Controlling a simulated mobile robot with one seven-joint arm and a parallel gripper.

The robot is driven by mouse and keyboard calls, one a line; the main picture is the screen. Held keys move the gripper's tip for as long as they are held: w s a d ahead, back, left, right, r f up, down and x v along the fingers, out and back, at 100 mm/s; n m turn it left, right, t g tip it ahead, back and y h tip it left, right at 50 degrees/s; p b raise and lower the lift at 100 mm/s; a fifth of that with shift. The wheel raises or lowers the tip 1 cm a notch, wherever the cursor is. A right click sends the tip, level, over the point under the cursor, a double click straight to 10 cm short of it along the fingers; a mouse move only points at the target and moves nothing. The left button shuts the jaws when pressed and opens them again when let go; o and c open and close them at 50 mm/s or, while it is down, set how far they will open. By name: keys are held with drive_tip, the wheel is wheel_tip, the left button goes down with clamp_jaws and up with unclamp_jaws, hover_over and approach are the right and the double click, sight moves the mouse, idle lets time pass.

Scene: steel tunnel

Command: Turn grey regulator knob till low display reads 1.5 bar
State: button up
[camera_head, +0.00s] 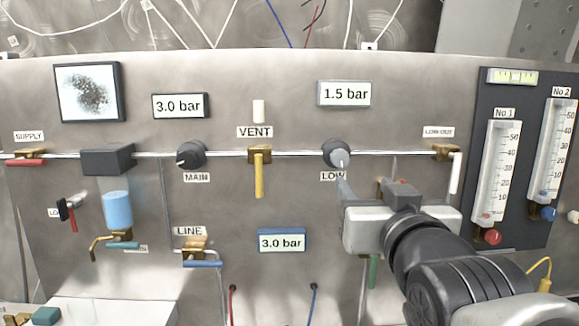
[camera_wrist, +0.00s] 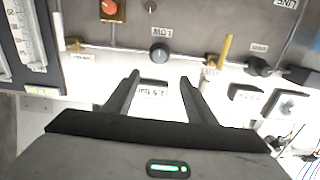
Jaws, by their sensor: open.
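The grey LOW regulator knob (camera_head: 337,153) sits on the panel's pipe, with a light pointer mark on its lower right. It also shows in the wrist view (camera_wrist: 160,52), upside down, ahead of the fingers. The low display (camera_head: 345,93) above it reads 1.5 bar. My gripper (camera_head: 343,185) is just below the knob in the head view, close to the LOW label. In the wrist view my gripper (camera_wrist: 160,80) has its two fingers apart with nothing between them, and the knob lies beyond the tips, apart from them.
The MAIN knob (camera_head: 191,155) is at left, under a display (camera_head: 179,105) reading 3.0 bar. The yellow VENT lever (camera_head: 259,172) hangs between the knobs. A LINE display (camera_head: 282,241) reads 3.0 bar. The low-out valve (camera_head: 447,153) and flow meters (camera_head: 497,170) stand at right.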

sight(341, 158)
drive_tip(key=w+p, duration=0.3)
drive_tip(key=w, duration=1.4)
drive_tip(key=shift+w+d, duration=0.1)
drive_tip(key=shift+w, duration=0.1)
